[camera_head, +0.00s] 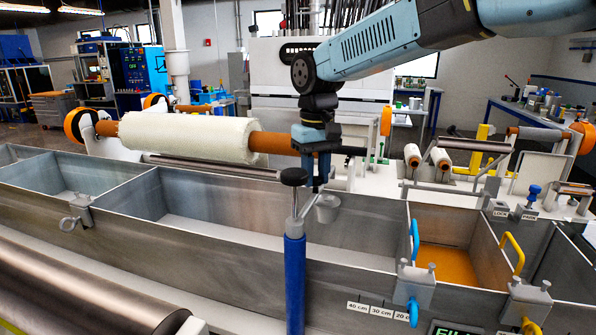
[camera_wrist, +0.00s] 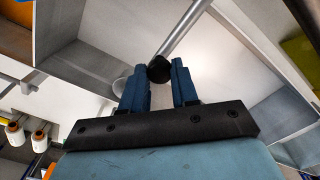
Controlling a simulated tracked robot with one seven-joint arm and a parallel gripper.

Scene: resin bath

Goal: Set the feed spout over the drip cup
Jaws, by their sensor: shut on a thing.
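The feed spout (camera_head: 306,210) is a thin grey metal tube that reaches from the top of a blue post (camera_head: 294,280) toward my gripper. It also shows in the wrist view (camera_wrist: 187,28), running to the upper right. My gripper (camera_head: 316,186) points down and is shut on the black knob (camera_wrist: 159,69) at the spout's end; in the wrist view the knob sits between the blue fingertips (camera_wrist: 160,78). The small grey drip cup (camera_head: 327,209) is just right of the fingertips in the head view. In the wrist view the left finger partly hides it.
A black-topped rod (camera_head: 293,177) stands on the post, close left of my gripper. A white fabric roll on an orange core (camera_head: 190,137) lies behind. The long metal bath (camera_head: 240,255) has dividers, and an orange-floored compartment (camera_head: 448,262) with blue and yellow handles lies right.

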